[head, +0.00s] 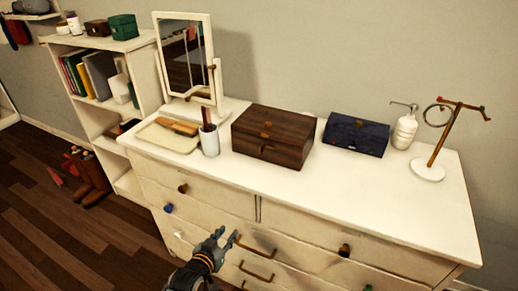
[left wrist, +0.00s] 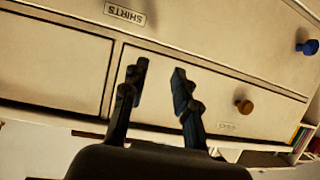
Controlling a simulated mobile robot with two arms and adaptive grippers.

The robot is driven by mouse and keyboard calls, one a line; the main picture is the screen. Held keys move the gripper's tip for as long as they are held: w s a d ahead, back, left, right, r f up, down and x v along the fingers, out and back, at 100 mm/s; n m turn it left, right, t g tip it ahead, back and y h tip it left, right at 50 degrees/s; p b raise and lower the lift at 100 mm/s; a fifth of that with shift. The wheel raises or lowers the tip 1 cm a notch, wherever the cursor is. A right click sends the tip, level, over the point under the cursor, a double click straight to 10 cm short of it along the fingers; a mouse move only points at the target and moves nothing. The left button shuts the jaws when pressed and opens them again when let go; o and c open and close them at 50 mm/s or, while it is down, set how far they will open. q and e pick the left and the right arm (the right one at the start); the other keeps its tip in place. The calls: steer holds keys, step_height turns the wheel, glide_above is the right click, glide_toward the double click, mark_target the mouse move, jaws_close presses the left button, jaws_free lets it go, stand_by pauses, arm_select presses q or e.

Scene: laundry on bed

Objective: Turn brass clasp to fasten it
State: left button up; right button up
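A dark brown wooden box (head: 283,140) sits shut on the white dresser top, with small brass-coloured fittings on its front, an upper one (head: 267,124) and a lower one (head: 266,147). A dark blue box (head: 362,137) to its right also has a small brass-coloured fitting (head: 359,123). Which fitting is the task's clasp, and how it is turned, I cannot tell. My left gripper (head: 227,234) is open and empty, low in front of the dresser drawers and well apart from both boxes. In the left wrist view its two fingers (left wrist: 158,72) stand apart before drawer fronts. My right gripper is out of view.
The dresser (head: 440,200) has knobs and handles protruding near my left gripper. A cream tray (head: 160,138), a white cup (head: 209,141) and a mirror (head: 188,60) stand left of the box. A soap dispenser (head: 404,130) and jewellery stand (head: 429,168) stand right. The top's front strip is clear.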

mark_target(260, 148)
arm_select(q)
steer(key=w+d+r+m+t+h, duration=0.1)
steer(key=d+r+t+h, duration=0.1)
steer(key=r, duration=0.9)
steer(key=w+d+r+t+h, duration=0.1)
steer(key=w+d+r+t, duration=0.1)
steer(key=r, duration=0.9)
steer(key=x, duration=1.3)
steer(key=shift+w+d+f+p, duration=0.1)
steer(key=shift+w+d+p, duration=0.1)
steer(key=shift+p, duration=0.1)
jaws_close()
